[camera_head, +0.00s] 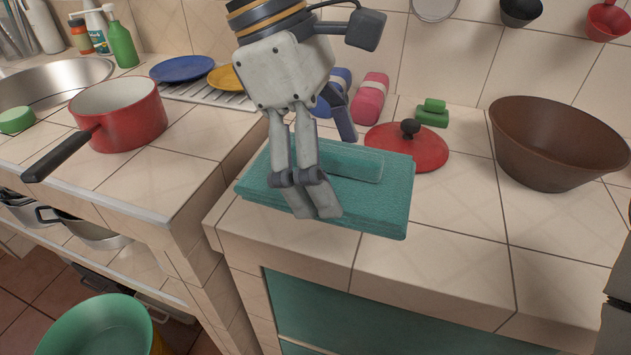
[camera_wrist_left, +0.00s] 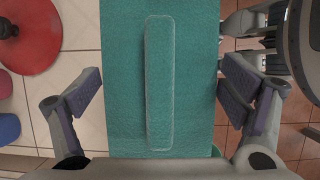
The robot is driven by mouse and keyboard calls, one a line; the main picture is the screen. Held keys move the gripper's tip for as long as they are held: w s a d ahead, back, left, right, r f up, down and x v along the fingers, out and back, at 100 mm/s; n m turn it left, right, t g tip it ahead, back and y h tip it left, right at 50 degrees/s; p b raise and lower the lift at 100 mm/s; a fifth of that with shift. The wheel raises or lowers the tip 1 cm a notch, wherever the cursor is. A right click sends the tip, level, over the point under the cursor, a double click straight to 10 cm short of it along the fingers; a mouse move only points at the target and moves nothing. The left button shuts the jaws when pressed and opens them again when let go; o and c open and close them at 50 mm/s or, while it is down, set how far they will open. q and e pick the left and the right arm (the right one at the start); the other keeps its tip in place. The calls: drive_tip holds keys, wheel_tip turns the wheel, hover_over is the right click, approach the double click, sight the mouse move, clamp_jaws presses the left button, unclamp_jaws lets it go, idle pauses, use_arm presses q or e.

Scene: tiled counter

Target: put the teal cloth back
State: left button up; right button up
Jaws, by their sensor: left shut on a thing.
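The teal cloth (camera_head: 378,208) is a thick, flat, folded slab with a raised strip on top. It is at the front edge of the right-hand counter in the head view. My left gripper (camera_head: 331,170) comes down over it from above and is shut on it across its width. In the left wrist view the cloth (camera_wrist_left: 195,90) fills the space between the two finger pads of the left gripper (camera_wrist_left: 163,92). I cannot tell whether its underside touches the counter.
A red lid (camera_head: 432,152) lies just behind the cloth, with green blocks (camera_head: 432,114) and a pink roll (camera_head: 369,98) behind. A brown bowl (camera_head: 556,145) stands right. A red pan (camera_head: 118,117) sits on the left counter. The counter front right of the cloth is clear.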

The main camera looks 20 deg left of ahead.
use_arm(q)
drive_tip(key=w+a+f, duration=0.1)
drive_tip(key=w+f, duration=0.1)
drive_tip(key=w+a+f, duration=0.1)
drive_tip(key=w+f, duration=0.1)
drive_tip(key=f, duration=0.1)
drive_tip(key=w+a+f+b, duration=0.1)
drive_tip(key=w+f, duration=0.1)
drive_tip(key=shift+w+a+f, duration=0.1)
drive_tip(key=shift+w+f, duration=0.1)
drive_tip(key=shift+w, duration=0.1)
drive_tip(key=f, duration=0.3)
drive_tip(key=shift+w+a+f, duration=0.1)
drive_tip(key=shift+w+a, duration=0.05)
drive_tip(key=shift+w, duration=0.05)
use_arm(e)
drive_tip(key=shift+s+f+g, duration=0.4)
drive_tip(key=shift+s+f, duration=0.55)
drive_tip(key=shift+s, duration=0.05)
use_arm(q)
drive_tip(key=o, duration=0.9)
drive_tip(key=shift+f, duration=0.15)
drive_tip(key=shift+o, duration=0.2)
drive_tip(key=v, duration=1.2)
drive_tip(key=shift+r, duration=0.25)
use_arm(e)
drive_tip(key=shift+w+r, duration=0.25)
drive_tip(key=shift+w, duration=0.05)
